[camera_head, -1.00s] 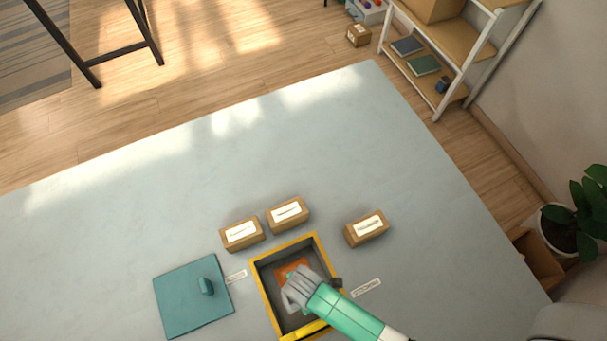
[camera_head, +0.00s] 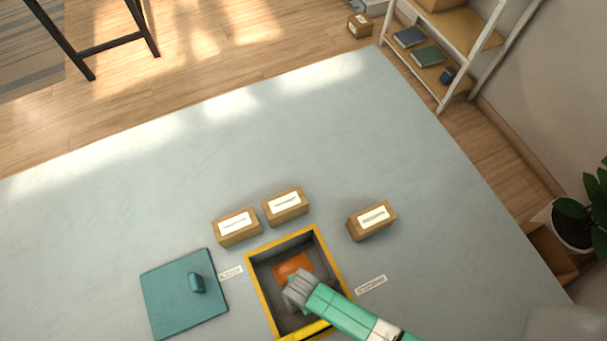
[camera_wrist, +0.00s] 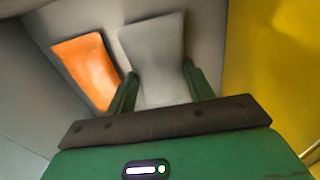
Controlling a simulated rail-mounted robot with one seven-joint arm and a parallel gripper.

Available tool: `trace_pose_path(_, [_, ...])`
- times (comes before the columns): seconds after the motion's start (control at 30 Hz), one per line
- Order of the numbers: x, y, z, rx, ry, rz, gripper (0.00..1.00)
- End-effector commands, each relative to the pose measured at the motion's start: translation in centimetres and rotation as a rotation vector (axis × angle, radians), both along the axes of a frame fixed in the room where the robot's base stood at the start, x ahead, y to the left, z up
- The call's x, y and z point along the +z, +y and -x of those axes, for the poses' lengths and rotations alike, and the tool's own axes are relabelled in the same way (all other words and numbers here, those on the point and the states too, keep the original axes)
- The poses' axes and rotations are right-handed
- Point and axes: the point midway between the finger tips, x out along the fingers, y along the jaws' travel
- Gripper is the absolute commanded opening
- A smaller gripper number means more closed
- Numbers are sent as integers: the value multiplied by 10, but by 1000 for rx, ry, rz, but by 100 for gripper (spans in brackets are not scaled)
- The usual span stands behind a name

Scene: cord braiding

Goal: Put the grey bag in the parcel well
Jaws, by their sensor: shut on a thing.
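The parcel well (camera_head: 262,292) is an open box with a yellow rim and grey inner walls, at the bottom middle of the head view. The grey bag (camera_wrist: 153,60) is between my gripper's (camera_wrist: 158,85) two green fingers in the wrist view, and the gripper is shut on it. In the head view my gripper (camera_head: 296,296) reaches down inside the well and largely hides the bag. An orange bag (camera_head: 292,267) lies in the well beside it; it also shows left of the grey bag in the wrist view (camera_wrist: 87,70). Whether the grey bag touches the floor is unclear.
A teal square panel with a handle (camera_head: 184,300) lies left of the well. Two labelled brown boxes (camera_head: 238,229) (camera_head: 286,207) stand behind the well, and a third (camera_head: 371,222) stands behind it to the right. The far table (camera_head: 250,140) is clear.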

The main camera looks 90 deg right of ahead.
Motion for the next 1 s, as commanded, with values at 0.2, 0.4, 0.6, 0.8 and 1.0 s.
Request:
trace_pose_path(0.2, [-4, 0, 0, 0, 0, 0, 29])
trace_pose_path(0.4, [-4, 0, 0, 0, 0, 0, 62])
trace_pose_path(0.6, [-4, 0, 0, 0, 0, 0, 77])
trace_pose_path(0.8, [3, 0, 0, 0, 0, 0, 77])
trace_pose_path(1.0, [46, 0, 0, 1, 0, 0, 77])
